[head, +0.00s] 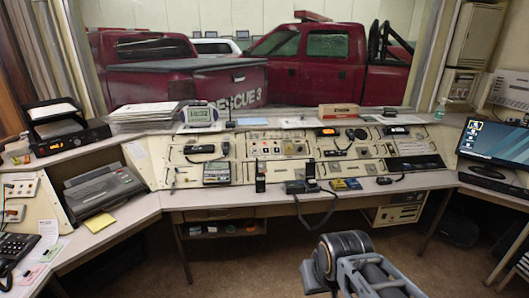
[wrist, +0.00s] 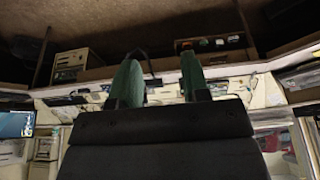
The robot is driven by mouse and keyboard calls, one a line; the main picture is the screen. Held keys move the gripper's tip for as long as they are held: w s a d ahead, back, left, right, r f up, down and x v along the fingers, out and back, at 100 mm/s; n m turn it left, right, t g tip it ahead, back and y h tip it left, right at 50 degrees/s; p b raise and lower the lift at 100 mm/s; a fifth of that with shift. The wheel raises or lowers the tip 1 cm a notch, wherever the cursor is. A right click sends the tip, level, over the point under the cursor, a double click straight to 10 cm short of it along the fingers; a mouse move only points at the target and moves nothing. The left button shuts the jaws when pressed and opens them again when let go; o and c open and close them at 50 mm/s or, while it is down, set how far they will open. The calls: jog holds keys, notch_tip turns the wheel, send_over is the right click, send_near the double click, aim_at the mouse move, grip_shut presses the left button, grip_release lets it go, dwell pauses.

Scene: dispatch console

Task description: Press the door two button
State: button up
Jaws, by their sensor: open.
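My gripper (wrist: 159,68) shows in the wrist view as two green fingers, spread wide apart with nothing between them. That view is upside down. The fingers point toward the console front, with the desk edge behind them. The sloped console panel (head: 283,148) stands at the middle of the desk in the head view, with small red and pale buttons near its centre. Their labels are too small to read, so I cannot tell which one is door two. In the head view my arm is at the bottom right, short of the desk, and the fingers cannot be made out.
Radios and handsets, including a black handset (head: 260,178), stand along the desk. A monitor (head: 493,144) is at right, a grey machine (head: 103,189) at left. The floor before the desk is clear.

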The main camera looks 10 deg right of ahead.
jog(key=shift+c, duration=0.2)
jog(key=shift+d, duration=0.1)
grip_shut()
